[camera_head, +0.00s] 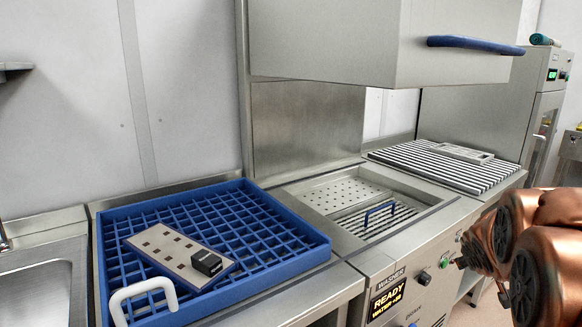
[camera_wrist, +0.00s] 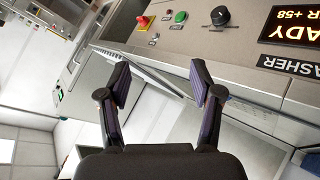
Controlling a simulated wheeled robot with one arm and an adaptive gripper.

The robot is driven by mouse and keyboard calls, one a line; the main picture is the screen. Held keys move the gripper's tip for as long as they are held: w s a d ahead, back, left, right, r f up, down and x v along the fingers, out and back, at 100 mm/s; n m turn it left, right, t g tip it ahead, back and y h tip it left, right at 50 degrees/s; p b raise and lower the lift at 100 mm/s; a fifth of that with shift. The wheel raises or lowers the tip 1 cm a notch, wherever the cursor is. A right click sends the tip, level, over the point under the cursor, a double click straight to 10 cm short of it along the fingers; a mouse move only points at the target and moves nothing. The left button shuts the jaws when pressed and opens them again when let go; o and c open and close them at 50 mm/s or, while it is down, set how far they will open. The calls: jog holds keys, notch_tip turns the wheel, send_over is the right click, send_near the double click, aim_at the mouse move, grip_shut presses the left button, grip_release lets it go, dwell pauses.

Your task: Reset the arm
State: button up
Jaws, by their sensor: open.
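My copper-coloured arm shows at the right edge of the head view, in front of the washer's front panel. In the wrist view my gripper (camera_wrist: 160,82) is open, with its two dark fingers apart and nothing between them. The fingers point toward the washer's control panel (camera_wrist: 190,35), which carries a red and yellow button (camera_wrist: 143,21), a green button (camera_wrist: 181,16) and a black knob (camera_wrist: 220,15). In the head view my fingertips are not clearly visible.
The washer (camera_head: 405,297) has its hood (camera_head: 380,45) raised and its display reads READY. A blue rack (camera_head: 285,260) on the left counter holds a flat plate (camera_head: 160,243) with a black block (camera_head: 207,262). A striped surface (camera_head: 410,158) lies right, holding a light tray (camera_head: 462,153).

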jog(key=s+a+r+g+y+p, duration=0.1)
jog(key=s+a+g+y+p, duration=0.2)
jog(key=s+a, duration=1)
jog(key=s+a+r+g+y+p, duration=0.1)
jog(key=s+a+g+y+p, duration=0.2)
jog(key=s+a+g+p, duration=0.4)
jog(key=s+a, duration=0.7)
jog(key=s, duration=0.6)
jog(key=shift+a+r, duration=0.25)
jog(key=shift+r, duration=0.1)
